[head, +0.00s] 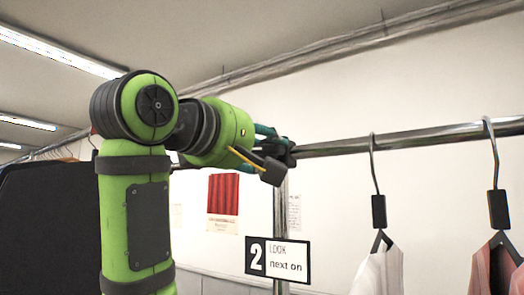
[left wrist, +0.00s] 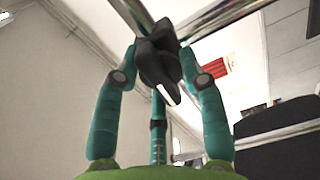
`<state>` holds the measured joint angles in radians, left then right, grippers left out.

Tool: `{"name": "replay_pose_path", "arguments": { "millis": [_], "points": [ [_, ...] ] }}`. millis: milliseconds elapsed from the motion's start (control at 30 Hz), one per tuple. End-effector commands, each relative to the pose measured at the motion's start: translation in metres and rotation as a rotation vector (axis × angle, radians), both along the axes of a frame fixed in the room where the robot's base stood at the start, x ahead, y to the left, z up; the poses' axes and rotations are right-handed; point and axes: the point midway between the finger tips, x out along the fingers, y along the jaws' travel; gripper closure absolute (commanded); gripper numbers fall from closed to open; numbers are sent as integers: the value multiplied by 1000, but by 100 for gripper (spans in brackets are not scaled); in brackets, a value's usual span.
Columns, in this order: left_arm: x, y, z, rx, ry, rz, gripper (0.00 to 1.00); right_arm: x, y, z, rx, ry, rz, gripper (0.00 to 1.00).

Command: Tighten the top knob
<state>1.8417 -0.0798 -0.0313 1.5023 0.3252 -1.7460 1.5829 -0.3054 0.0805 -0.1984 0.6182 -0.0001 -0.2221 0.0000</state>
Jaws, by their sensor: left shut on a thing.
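The top knob (left wrist: 158,62) is dark and sits at the joint of the metal rails. In the left wrist view my left gripper (left wrist: 159,70) has its teal fingers on both sides of it, shut on it. A third teal finger stands below it in that view. The green wrist hides part of the fingers, and the knob is hard to make out there. My right gripper is not in view.
The horizontal rail (head: 410,137) runs right from the joint. Dark hangers with a white garment (head: 380,272) and a pink garment (head: 482,272) hang from it. A sign with a 2 (head: 278,259) is at the post below the gripper. A dark panel (head: 45,230) stands at left.

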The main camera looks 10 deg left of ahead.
Motion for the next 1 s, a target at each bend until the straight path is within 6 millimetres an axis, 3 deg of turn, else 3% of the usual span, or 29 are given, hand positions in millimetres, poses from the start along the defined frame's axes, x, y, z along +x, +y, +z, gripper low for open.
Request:
{"name": "replay_pose_path", "arguments": {
  "millis": [1000],
  "points": [
    [1, 1, -2, 861, -349, 3, 92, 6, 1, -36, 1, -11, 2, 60]
  ]
}}
